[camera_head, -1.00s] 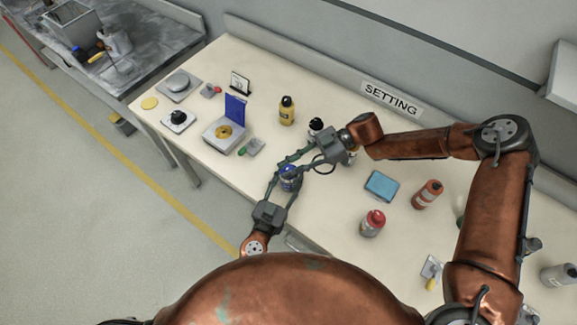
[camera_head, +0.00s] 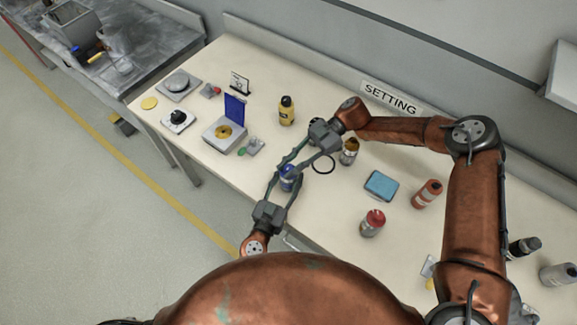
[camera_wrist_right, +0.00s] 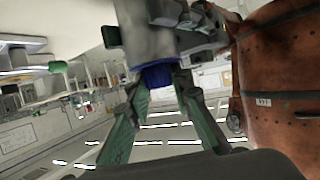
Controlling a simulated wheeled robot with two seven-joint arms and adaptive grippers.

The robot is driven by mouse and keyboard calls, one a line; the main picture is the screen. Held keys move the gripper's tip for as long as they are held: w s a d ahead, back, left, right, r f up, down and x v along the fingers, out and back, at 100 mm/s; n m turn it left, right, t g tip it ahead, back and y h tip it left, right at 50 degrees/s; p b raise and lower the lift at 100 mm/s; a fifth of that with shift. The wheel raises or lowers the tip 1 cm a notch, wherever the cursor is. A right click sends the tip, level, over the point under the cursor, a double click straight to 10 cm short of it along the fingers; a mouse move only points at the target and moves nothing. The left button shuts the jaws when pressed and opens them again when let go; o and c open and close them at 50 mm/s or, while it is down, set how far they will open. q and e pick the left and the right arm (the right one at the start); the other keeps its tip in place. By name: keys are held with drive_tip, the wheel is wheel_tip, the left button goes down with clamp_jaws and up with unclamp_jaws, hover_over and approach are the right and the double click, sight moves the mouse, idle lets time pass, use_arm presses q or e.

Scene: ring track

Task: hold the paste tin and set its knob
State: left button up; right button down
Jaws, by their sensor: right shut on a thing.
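The paste tin (camera_head: 287,180) shows in the head view as a small blue-topped thing near the table's front edge. My left gripper (camera_head: 284,187) has its fingers on either side of it and appears shut on it. My right gripper (camera_head: 290,170) reaches in from the upper right, shut at the tin's top. In the right wrist view, the tin's grey body (camera_wrist_right: 148,32) carries a dark blue knob (camera_wrist_right: 157,76) between the green fingers of my right gripper (camera_wrist_right: 158,88). The knob's exact setting cannot be read.
A box with a raised blue lid (camera_head: 235,108), a yellow bottle (camera_head: 286,111) and a brown-topped bottle (camera_head: 349,152) stand near the grippers. A blue pad (camera_head: 381,186), a red-capped bottle (camera_head: 372,223) and an orange bottle (camera_head: 427,194) are to the right. A "SETTING" sign (camera_head: 391,98) is behind.

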sight(289, 167)
drive_tip(key=c, duration=1.7)
unclamp_jaws()
drive_tip(key=shift+r, duration=0.1)
wheel_tip(289, 167, up, 10)
drive_tip(key=shift+f, duration=0.1)
